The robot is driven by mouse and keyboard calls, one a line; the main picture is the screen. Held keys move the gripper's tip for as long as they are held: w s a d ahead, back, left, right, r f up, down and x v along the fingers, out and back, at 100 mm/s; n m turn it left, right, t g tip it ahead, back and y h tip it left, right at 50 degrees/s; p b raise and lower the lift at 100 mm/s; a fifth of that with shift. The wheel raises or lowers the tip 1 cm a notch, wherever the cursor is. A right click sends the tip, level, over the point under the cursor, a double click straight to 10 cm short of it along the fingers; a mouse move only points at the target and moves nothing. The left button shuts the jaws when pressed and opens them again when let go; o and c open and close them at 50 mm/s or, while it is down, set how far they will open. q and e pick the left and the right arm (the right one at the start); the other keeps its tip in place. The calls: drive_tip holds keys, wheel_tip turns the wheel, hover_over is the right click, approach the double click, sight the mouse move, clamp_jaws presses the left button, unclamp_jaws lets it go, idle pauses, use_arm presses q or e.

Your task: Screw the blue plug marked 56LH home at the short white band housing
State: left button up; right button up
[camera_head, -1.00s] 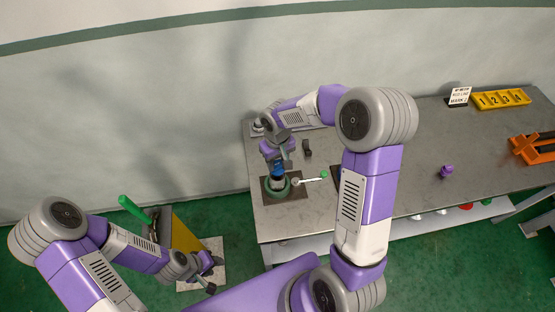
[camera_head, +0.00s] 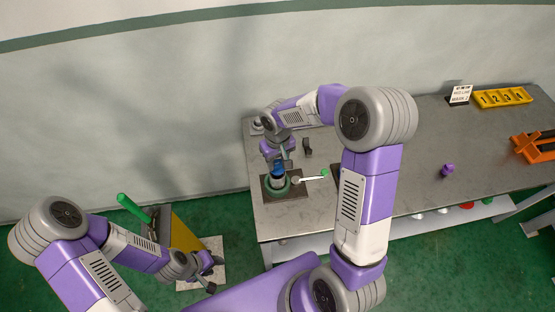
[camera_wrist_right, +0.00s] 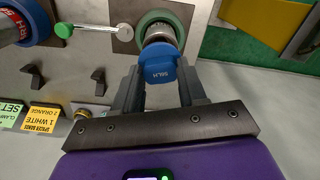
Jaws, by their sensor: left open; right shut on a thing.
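The blue plug (camera_wrist_right: 160,66) is between the two fingers of my right gripper (camera_wrist_right: 160,84) in the right wrist view. Its face bears a small white marking ending in LH; the digits are hard to read. Its grey shank runs into the green ring of the housing (camera_wrist_right: 149,16); how deep the thread sits is hidden. In the head view, my right gripper (camera_head: 279,162) is shut on the blue plug (camera_head: 278,171), above the green-ringed housing (camera_head: 272,191). No white band shows clearly. My left gripper (camera_head: 209,284) is open and empty, low at the left, away from the bench.
A lever with a green ball (camera_head: 325,173) lies right of the housing. A second blue ring with a red, RH-marked part (camera_wrist_right: 20,24) shows in the wrist view.

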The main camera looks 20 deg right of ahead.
sight(278, 164)
drive_tip(key=shift+f+b, duration=1.35)
drive_tip(key=shift+f, duration=0.2)
idle(0.7)
drive_tip(key=o, duration=1.1)
wheel_tip(278, 164, up, 8)
drive_tip(key=shift+f+p, duration=0.15)
drive_tip(key=shift+p, duration=0.35)
